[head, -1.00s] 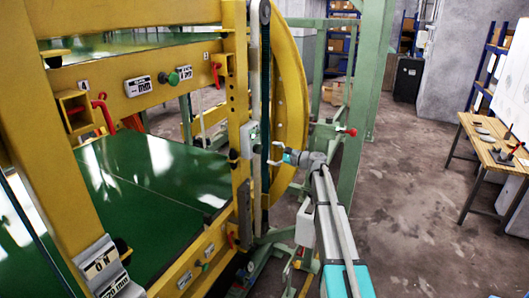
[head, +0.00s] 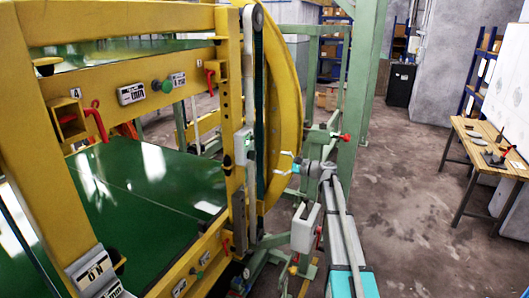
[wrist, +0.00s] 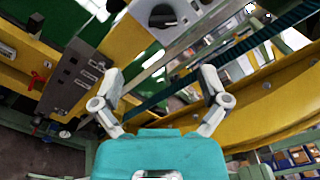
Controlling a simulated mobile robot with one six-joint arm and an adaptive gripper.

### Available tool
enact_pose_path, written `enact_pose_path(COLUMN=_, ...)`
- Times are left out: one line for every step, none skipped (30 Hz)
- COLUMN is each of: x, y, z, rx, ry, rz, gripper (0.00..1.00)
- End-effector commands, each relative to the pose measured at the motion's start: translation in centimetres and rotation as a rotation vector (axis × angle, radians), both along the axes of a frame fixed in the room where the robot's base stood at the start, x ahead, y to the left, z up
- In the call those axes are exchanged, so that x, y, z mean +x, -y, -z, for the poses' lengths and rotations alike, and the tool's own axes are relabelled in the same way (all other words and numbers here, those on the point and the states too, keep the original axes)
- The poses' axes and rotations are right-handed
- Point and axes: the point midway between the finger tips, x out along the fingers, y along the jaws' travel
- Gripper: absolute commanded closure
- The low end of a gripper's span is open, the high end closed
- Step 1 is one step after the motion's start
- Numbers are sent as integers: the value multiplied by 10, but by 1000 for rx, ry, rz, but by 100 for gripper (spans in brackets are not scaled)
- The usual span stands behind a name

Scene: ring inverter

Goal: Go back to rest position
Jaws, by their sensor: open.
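My gripper (head: 277,163) shows in the head view in front of the yellow ring machine, just right of its dark vertical belt (head: 260,120). Its two pale fingers are spread with nothing between them. In the wrist view my gripper (wrist: 162,82) is open above its teal body, with the belt (wrist: 240,60) and the yellow ring (wrist: 260,105) beyond. My arm reaches forward from the lower right of the head view.
The yellow frame (head: 235,150) with green platforms (head: 150,190) fills the left. A green steel post (head: 360,90) stands close behind my arm. A wooden table (head: 470,135) with small items is at right. The concrete floor (head: 420,210) between is clear.

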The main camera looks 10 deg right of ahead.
Motion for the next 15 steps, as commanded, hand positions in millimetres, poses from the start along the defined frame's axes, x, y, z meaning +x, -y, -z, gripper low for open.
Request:
enact_pose_path(x=-3, y=-3, z=2, rx=-11, ry=0, rz=-5, gripper=6)
enact_pose_path(x=-6, y=-6, z=3, rx=-22, ry=1, rz=-8, gripper=6)
enact_pose_path(x=-9, y=-9, z=6, rx=-41, ry=1, rz=-15, gripper=6)
enact_pose_path(x=-13, y=-13, z=8, rx=-57, ry=3, rz=-21, gripper=6)
enact_pose_path(x=-17, y=-17, z=11, rx=-79, ry=5, rz=-29, gripper=6)
enact_pose_path(x=-23, y=-24, z=16, rx=-110, ry=7, rz=-41, gripper=6)
enact_pose_path(x=-29, y=-29, z=20, rx=-137, ry=8, rz=-52, gripper=6)
enact_pose_path(x=-35, y=-35, z=25, rx=-168, ry=12, rz=-63, gripper=6)
enact_pose_path(x=-44, y=-42, z=31, rx=-212, ry=14, rz=-80, gripper=6)
enact_pose_path(x=-51, y=-48, z=37, rx=-249, ry=17, rz=-94, gripper=6)
enact_pose_path(x=-59, y=-54, z=42, rx=-287, ry=20, rz=-110, gripper=6)
enact_pose_path(x=-70, y=-63, z=50, rx=-340, ry=25, rz=-135, gripper=6)
enact_pose_path(x=-79, y=-68, z=56, rx=-382, ry=27, rz=-152, gripper=6)
enact_pose_path(x=-88, y=-74, z=63, rx=-425, ry=31, rz=-171, gripper=6)
enact_pose_path(x=-100, y=-81, z=71, rx=-481, ry=35, rz=-199, gripper=6)
